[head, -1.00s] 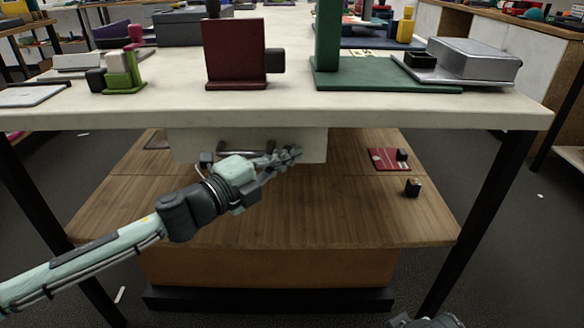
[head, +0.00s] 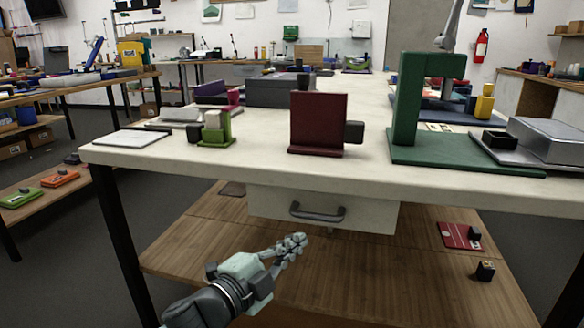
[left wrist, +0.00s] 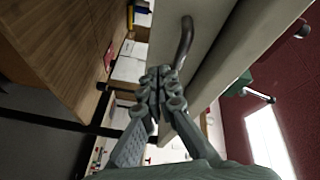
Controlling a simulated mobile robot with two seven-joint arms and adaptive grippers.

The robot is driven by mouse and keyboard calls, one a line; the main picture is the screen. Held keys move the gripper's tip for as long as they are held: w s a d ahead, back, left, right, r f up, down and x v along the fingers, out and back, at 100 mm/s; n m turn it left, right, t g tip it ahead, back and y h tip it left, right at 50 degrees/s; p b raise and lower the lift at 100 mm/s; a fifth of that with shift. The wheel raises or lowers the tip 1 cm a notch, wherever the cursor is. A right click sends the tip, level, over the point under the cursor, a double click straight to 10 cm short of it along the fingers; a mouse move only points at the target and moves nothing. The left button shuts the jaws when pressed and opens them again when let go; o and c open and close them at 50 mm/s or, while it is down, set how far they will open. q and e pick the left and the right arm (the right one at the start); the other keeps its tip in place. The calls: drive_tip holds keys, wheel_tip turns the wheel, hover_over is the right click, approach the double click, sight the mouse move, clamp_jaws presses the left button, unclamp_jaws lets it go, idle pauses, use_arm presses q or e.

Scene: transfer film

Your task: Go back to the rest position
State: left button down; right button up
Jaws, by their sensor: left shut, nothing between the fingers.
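My left gripper (head: 292,246) is shut and empty. In the head view it shows below and in front of the white drawer (head: 270,205) under the table, apart from the grey drawer handle (head: 317,212). The drawer looks closed or nearly so; I cannot tell exactly. In the left wrist view the shut fingers (left wrist: 163,85) point toward the drawer's underside region, with the curved handle (left wrist: 184,42) beyond them. My right gripper is not in view.
The white table (head: 250,170) carries a dark red stand (head: 318,122), a green press-like frame (head: 405,110) and a grey metal box (head: 550,138). A wooden lower shelf (head: 390,275) holds a red card (head: 455,236) and a small black cube (head: 485,271). Black table legs (head: 120,235) stand at the sides.

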use_arm(q)
drive_tip(key=s+a+f+n+g+y+p, duration=0.1)
drive_tip(key=s+a+f+n+g+y, duration=0.25)
drive_tip(key=a+f+n+y, duration=1.1)
drive_tip(key=s+a+f+n+g+h, duration=0.1)
drive_tip(key=s+a+f+n+g, duration=0.1)
drive_tip(key=s+a+f, duration=0.5)
drive_tip(key=s+a+f+n+g, duration=0.3)
drive_tip(key=s+a+f+g, duration=0.2)
drive_tip(key=s+f, duration=0.7)
drive_tip(key=s+a+p, duration=0.1)
drive_tip(key=s+a, duration=0.1)
drive_tip(key=s, duration=0.2)
drive_tip(key=shift+a+f+h, duration=0.2)
drive_tip(key=shift+a+h, duration=0.15)
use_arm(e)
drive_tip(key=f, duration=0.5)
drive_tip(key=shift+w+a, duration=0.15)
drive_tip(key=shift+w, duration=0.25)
use_arm(q)
drive_tip(key=shift+s, duration=0.1)
